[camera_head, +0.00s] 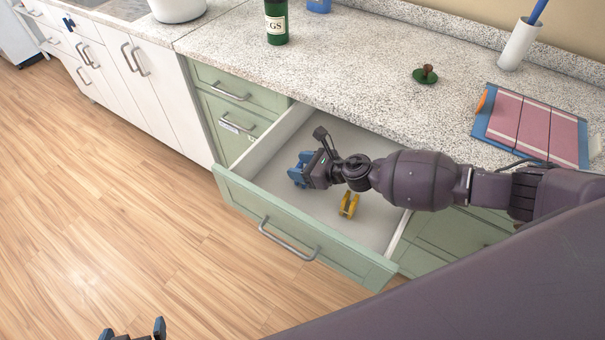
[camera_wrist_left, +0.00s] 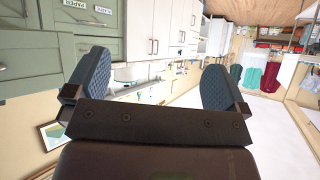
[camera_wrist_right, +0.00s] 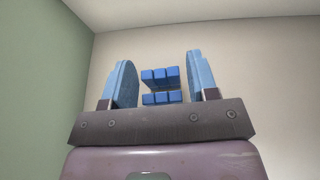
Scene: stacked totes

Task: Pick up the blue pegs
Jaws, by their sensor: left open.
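The blue pegs (camera_wrist_right: 161,76) show in the right wrist view as a small cluster of blue blocks between the two fingers. They lie in the open drawer (camera_head: 292,230). My right gripper (camera_head: 297,172) reaches down into the drawer, its fingers on either side of the pegs. In the right wrist view my right gripper (camera_wrist_right: 160,78) is open, with a gap between each finger and the pegs. In the head view the pegs cannot be told apart from the blue fingertips. My left gripper (camera_head: 133,333) is open and empty, at the bottom edge over the floor; the left wrist view shows its fingers (camera_wrist_left: 155,85) wide apart.
A yellow object (camera_head: 348,205) lies in the drawer, right of my right gripper. The drawer's walls and green front surround the hand. The counter (camera_head: 350,70) above holds a green bottle (camera_head: 276,22), a green stamp-like item (camera_head: 426,75) and a red-and-blue item (camera_head: 530,127).

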